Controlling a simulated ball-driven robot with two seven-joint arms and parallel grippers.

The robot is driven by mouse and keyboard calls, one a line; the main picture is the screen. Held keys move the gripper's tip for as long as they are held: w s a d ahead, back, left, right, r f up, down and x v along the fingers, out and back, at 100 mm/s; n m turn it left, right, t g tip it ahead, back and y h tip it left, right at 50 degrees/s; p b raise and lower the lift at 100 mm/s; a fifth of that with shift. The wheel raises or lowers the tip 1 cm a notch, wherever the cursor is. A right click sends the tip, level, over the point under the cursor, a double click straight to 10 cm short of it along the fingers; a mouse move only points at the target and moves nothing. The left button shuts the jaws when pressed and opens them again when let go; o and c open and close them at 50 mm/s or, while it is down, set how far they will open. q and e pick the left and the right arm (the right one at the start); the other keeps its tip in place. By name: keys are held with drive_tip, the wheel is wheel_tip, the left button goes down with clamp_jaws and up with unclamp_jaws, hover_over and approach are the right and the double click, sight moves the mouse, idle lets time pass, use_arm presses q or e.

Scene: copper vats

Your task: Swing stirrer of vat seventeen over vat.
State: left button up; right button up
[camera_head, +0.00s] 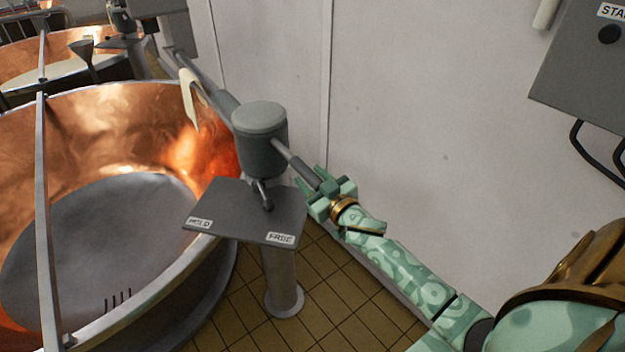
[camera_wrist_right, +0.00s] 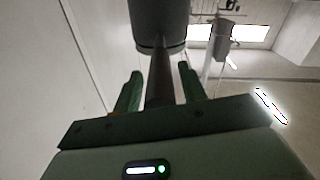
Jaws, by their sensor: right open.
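A large copper vat (camera_head: 120,120) fills the left of the head view; I see no number on it. Beside its right rim, a grey pivot drum (camera_head: 260,140) sits above a post. A grey arm (camera_head: 208,85) runs from the drum up-left along the wall side, and a handle bar (camera_head: 296,165) runs down-right. A small lever (camera_head: 264,194) hangs under the drum, above a plate (camera_head: 230,205) marked HOLD and FREE. My right gripper (camera_head: 323,187) is open at the bar's end. In the right wrist view, the bar (camera_wrist_right: 160,75) lies between its open fingers (camera_wrist_right: 160,88).
A pale strip (camera_head: 188,98) hangs from the arm near the vat's rim. A metal bar (camera_head: 43,200) crosses the vat. A white wall (camera_head: 430,90) stands close behind my right arm, with a grey box (camera_head: 585,75) at right. Another copper vat (camera_head: 50,55) stands behind.

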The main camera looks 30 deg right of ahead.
clamp_jaws()
drive_tip(key=shift+d+r+n+y, duration=0.15)
drive_tip(key=shift+d+n+y, duration=0.15)
drive_tip(key=shift+d+y, duration=0.2)
